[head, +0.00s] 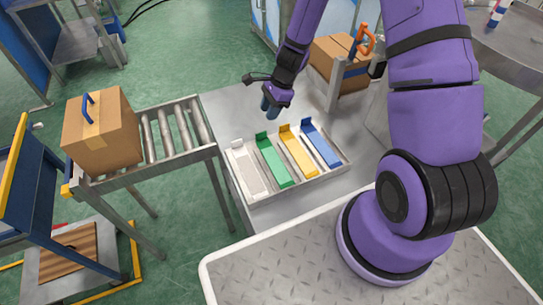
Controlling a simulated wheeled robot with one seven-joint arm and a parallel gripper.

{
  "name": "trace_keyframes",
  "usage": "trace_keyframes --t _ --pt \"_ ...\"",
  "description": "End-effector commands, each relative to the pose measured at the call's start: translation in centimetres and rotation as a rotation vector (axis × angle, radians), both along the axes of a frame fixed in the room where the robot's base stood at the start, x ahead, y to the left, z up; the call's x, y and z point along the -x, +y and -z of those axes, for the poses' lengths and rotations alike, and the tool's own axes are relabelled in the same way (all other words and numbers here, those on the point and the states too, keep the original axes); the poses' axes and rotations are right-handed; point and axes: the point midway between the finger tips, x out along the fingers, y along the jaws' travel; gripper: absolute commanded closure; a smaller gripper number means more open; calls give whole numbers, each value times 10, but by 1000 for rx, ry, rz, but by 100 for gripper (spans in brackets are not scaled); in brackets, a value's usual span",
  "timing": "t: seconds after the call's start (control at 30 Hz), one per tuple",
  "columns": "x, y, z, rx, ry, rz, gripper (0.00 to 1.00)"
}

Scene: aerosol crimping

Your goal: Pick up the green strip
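The green strip (273,163) lies in a shallow metal tray (297,186) on the steel table, with one end turned up at the far side. It is the second strip from the left, between a white strip (245,172) and a yellow strip (299,153). A blue strip (321,146) lies at the right. My gripper (268,110) hangs above the table just beyond the tray, over the far end of the green strip. It is clear of all the strips. The fingers point down and look close together, but the gap between them is too small to tell.
A roller conveyor (170,135) carrying a cardboard box (101,133) adjoins the table at the left. Another box (340,62) with an orange-handled tool (361,40) stands behind to the right, beside a metal post. The tabletop left of my gripper is clear.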

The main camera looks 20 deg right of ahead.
Motion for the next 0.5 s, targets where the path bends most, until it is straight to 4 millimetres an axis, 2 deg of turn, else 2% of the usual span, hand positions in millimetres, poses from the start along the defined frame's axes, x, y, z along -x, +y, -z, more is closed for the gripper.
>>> trace_keyframes --t 0.3,0.5 --pt "1 15 37 -2 3 0 65" --pt "0 20 48 0 1 -1 65"
